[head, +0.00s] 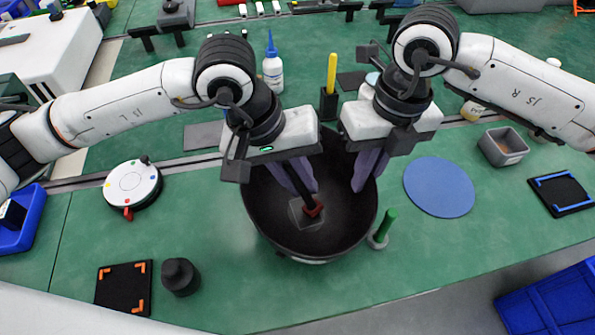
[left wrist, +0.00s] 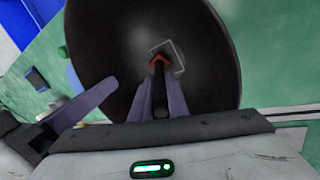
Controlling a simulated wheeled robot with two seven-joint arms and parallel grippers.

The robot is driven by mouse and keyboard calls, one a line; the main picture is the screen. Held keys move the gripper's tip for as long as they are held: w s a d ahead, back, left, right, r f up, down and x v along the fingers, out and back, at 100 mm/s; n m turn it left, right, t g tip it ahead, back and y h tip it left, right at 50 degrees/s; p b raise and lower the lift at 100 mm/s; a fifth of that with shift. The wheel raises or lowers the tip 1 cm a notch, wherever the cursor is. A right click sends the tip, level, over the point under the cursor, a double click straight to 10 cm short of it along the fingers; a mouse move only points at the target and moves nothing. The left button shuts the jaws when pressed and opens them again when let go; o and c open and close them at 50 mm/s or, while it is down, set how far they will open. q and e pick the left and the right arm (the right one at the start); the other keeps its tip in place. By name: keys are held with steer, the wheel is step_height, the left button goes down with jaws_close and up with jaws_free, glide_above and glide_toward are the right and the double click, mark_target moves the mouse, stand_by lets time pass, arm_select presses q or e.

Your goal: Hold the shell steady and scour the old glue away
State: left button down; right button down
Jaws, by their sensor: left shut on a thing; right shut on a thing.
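The shell (head: 345,225) is a large dark bowl on the green bench; in the left wrist view its inside (left wrist: 205,45) fills the middle. A pale-edged square patch, seemingly the old glue (head: 297,216), lies on its inner floor. My left gripper (head: 303,187) is shut on a black-handled tool with a red head (head: 314,208).
A blue round mat (head: 440,187) lies right of the shell, with a green upright stick (head: 385,225) close to the rim. A glue bottle (head: 273,68) and a yellow-handled tool (head: 331,75) stand behind. A white turntable (head: 132,186) and a black knob (head: 180,276) are left.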

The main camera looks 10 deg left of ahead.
arm_select(q)
steer(key=shift+s+d, duration=0.4)
steer(key=shift+s, duration=0.4)
arm_select(e)
steer(key=shift+f, duration=0.1)
arm_select(q)
step_height(320, 180, up, 8)
steer(key=shift+f, duration=0.15)
arm_select(e)
steer(key=shift+d, duration=0.1)
stand_by(0.3)
arm_select(q)
steer(key=shift+f, duration=3.55)
steer(key=shift+w+a+f, duration=0.3)
steer(key=shift+w, duration=0.35)
steer(key=shift+w+a, duration=0.35)
steer(key=shift+w, duration=0.25)
steer(key=shift+w+a, duration=0.3)
steer(key=shift+w, duration=0.3)
steer(key=s, duration=0.1)
steer(key=s+d, duration=0.2)
steer(key=shift+s, duration=0.3)
step_height(320, 180, up, 8)
